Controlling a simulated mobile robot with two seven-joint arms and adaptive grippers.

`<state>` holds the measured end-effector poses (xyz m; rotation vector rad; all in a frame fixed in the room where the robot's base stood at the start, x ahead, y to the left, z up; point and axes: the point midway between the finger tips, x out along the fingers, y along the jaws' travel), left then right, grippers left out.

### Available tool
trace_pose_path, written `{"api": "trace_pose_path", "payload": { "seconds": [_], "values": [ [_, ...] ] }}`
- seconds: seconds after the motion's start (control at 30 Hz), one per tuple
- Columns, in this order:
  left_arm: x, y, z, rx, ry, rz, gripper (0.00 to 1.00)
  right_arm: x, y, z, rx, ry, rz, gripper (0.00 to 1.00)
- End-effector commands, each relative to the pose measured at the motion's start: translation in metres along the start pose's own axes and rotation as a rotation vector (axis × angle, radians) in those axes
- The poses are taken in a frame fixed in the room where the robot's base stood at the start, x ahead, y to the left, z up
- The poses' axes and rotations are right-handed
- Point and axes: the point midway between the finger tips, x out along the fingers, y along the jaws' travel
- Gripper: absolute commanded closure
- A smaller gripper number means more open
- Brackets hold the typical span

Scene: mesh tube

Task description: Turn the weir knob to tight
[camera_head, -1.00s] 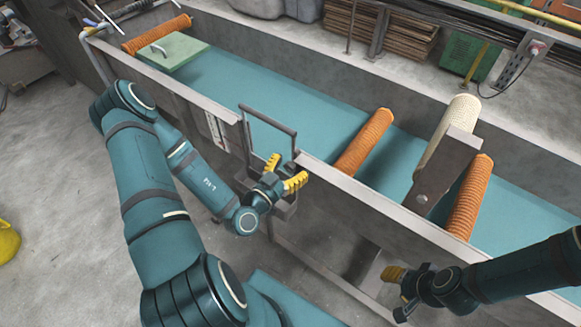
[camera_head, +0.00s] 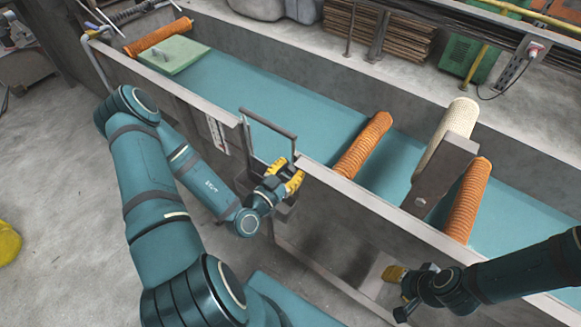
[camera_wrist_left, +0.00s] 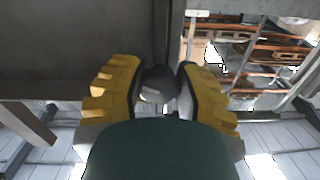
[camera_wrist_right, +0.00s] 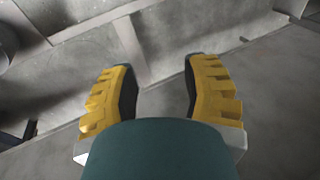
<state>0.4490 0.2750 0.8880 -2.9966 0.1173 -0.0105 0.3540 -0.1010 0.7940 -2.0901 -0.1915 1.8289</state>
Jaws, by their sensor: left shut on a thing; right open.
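The weir is a dark upright frame (camera_head: 268,124) set in a gap in the tank's near wall. Its dark rounded knob (camera_wrist_left: 158,84) shows between the yellow fingers in the left wrist view. In the head view the fingers mostly hide it. My left gripper (camera_head: 286,179) is shut on the knob, with one finger on each side. My right gripper (camera_wrist_right: 160,85) is open, with nothing between its fingers. In the head view it is low at the right (camera_head: 394,274), in front of the tank and apart from the weir. I cannot read the knob's setting.
The long tank holds teal water (camera_head: 290,105). Orange mesh tubes (camera_head: 364,144) and a cream tube (camera_head: 452,130) on a grey bracket (camera_head: 440,178) stand to the right of the weir. A green block (camera_head: 172,57) is at the far left. Bare floor (camera_head: 60,180) lies left.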

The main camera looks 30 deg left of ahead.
Motion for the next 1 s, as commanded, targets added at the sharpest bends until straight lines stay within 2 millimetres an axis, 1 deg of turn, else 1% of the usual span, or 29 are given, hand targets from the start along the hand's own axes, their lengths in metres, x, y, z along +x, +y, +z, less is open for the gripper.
{"api": "trace_pose_path", "payload": {
  "seconds": [0.03,0.33,0.6,0.8,1.0],
  "values": [
    [0.0,0.0,-0.003,0.025,-0.004,0.0,1.0,-0.007,-0.003,-0.003,0.001,0.004,0.0,0.53],
    [-0.001,-0.001,-0.004,0.274,-0.004,0.0,1.0,-0.038,-0.014,-0.017,0.01,0.035,0.003,0.53],
    [0.0,-0.002,-0.004,0.531,-0.003,0.0,1.0,-0.066,-0.023,-0.019,0.009,0.033,-0.003,0.53],
    [0.0,-0.002,-0.003,0.714,-0.002,0.001,1.0,-0.082,-0.028,-0.02,0.009,0.032,-0.007,0.53],
    [0.0,-0.002,-0.003,0.867,-0.003,0.001,1.0,-0.093,-0.032,-0.021,0.009,0.032,-0.009,0.53]
  ]
}}
